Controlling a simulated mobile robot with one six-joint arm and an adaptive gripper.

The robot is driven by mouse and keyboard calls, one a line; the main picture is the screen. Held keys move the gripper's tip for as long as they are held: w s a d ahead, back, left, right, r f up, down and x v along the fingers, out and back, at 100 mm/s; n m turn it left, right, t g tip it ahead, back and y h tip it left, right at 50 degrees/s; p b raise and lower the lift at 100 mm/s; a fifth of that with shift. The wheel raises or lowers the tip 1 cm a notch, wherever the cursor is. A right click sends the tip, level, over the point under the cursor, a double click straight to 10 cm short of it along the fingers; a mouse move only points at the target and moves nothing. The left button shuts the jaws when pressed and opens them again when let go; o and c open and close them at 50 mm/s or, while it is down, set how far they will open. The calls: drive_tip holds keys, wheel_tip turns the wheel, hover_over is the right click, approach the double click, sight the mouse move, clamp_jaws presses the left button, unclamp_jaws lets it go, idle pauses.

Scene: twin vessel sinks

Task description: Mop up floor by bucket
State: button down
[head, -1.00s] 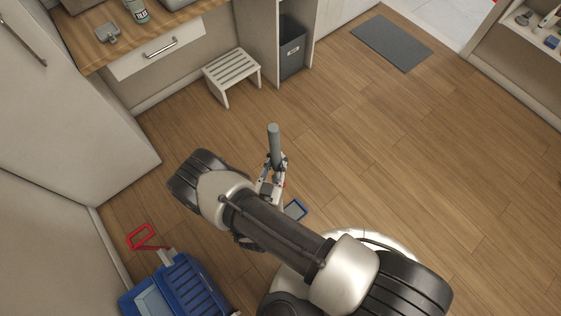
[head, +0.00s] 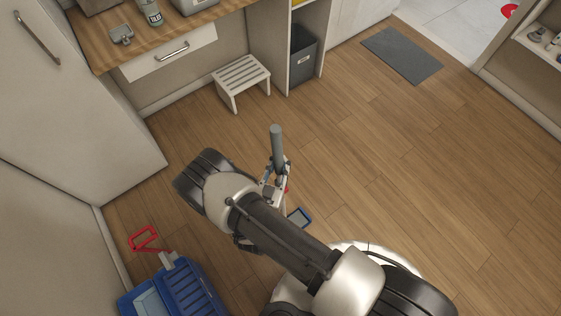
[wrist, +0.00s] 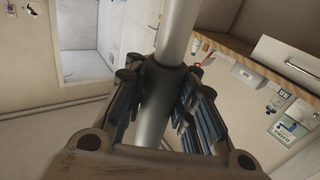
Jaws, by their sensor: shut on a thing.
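My gripper (head: 276,178) is shut on the grey mop handle (head: 277,143), whose top end stands up above the fingers in the head view. In the wrist view the handle (wrist: 176,40) runs between the fingers of my gripper (wrist: 162,95). A small blue-framed mop head (head: 299,217) shows low beside my arm; the stretch between it and the gripper is mostly hidden by my arm. The blue mop bucket (head: 188,287) with a red handle (head: 144,239) stands at the lower left on the floor, apart from the mop. Its lower part is cut off by the picture edge.
A white slatted stool (head: 241,76) stands by the counter (head: 150,38), with a dark bin (head: 303,55) beside it. A grey mat (head: 402,54) lies at the upper right. A tall white cabinet (head: 80,130) is at left. The wooden floor (head: 410,160) at right is clear.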

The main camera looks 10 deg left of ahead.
drive_tip(key=shift+f, duration=0.1)
drive_tip(key=s+d+p, duration=0.1)
drive_tip(key=s+d, duration=0.3)
drive_tip(key=shift+d, duration=0.3)
idle(0.9)
drive_tip(key=shift+w+a, duration=0.1)
drive_tip(key=shift+w, duration=0.05)
idle(0.6)
drive_tip(key=shift+w+a+b, duration=0.4)
drive_tip(key=shift+w+a, duration=0.55)
drive_tip(key=shift+a, duration=0.2)
drive_tip(key=shift+w+a+b, duration=0.4)
drive_tip(key=shift+w+a, duration=0.55)
drive_tip(key=shift+a, duration=0.15)
drive_tip(key=s+d+p, duration=0.1)
drive_tip(key=s+d, duration=0.3)
drive_tip(key=shift+d+p, duration=0.3)
drive_tip(key=shift+d, duration=0.05)
idle(0.7)
drive_tip(key=shift+w+a, duration=0.1)
idle(0.7)
drive_tip(key=shift+w+a+b, duration=0.55)
drive_tip(key=shift+w+a, duration=0.4)
drive_tip(key=shift+a, duration=0.2)
drive_tip(key=shift+w+a+b, duration=0.5)
drive_tip(key=shift+w+a, duration=0.45)
drive_tip(key=shift+a, duration=0.15)
